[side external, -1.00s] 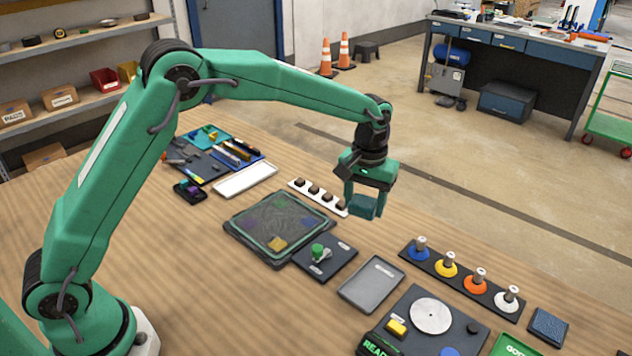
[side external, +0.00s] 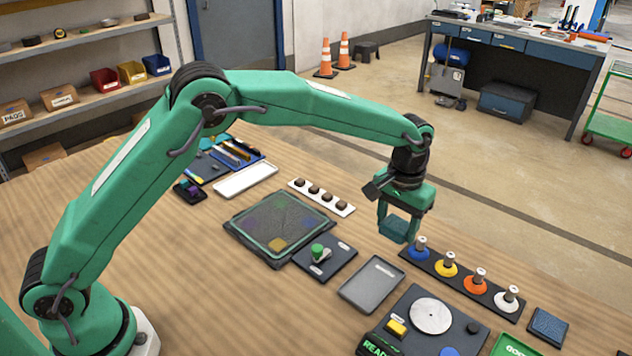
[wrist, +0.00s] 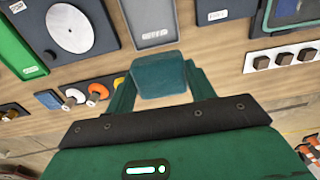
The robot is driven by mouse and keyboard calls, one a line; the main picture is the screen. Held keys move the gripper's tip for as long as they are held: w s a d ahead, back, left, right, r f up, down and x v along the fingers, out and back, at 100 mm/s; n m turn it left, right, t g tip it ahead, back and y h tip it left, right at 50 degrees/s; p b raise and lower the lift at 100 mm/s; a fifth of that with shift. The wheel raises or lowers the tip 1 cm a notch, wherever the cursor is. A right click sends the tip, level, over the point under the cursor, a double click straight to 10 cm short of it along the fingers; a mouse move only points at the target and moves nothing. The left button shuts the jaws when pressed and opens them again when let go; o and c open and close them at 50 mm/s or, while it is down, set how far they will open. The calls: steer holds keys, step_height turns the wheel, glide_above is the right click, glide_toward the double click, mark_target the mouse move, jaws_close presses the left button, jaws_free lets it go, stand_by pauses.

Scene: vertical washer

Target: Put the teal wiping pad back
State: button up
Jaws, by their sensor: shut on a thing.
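The teal wiping pad (side external: 396,229) is a small block held between the fingers of my gripper (side external: 402,218). It also shows in the wrist view (wrist: 160,79), where my gripper (wrist: 158,82) is shut on it. My gripper is raised above the table, near the blue end of the dark strip (side external: 446,262) with blue, yellow, orange and white round-based pegs. An empty grey tray (side external: 371,284) lies nearer the camera, below and left of my gripper in the side view. Whether the pad touches anything below is not clear, but it looks clear of the table.
A black board (side external: 434,330) with a white disc stands at the front. A dark blue textured pad (side external: 547,326) lies at the right. A green knob panel (side external: 322,260), a framed screen (side external: 280,228) and a white strip with several dark knobs (side external: 321,197) lie to the left.

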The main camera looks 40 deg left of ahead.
steer(key=w+a+f, duration=0.2)
steer(key=w+a, duration=0.1)
steer(key=w+a+f, duration=0.3)
steer(key=shift+w+f, duration=0.15)
steer(key=shift+w, duration=0.15)
steer(key=shift+f, duration=2)
steer(key=shift+f, duration=0.15)
steer(key=o, duration=1)
steer(key=shift+c, duration=0.2)
step_height(320, 180, up, 12)
steer(key=shift+a+r, duration=0.1)
steer(key=shift+r, duration=0.15)
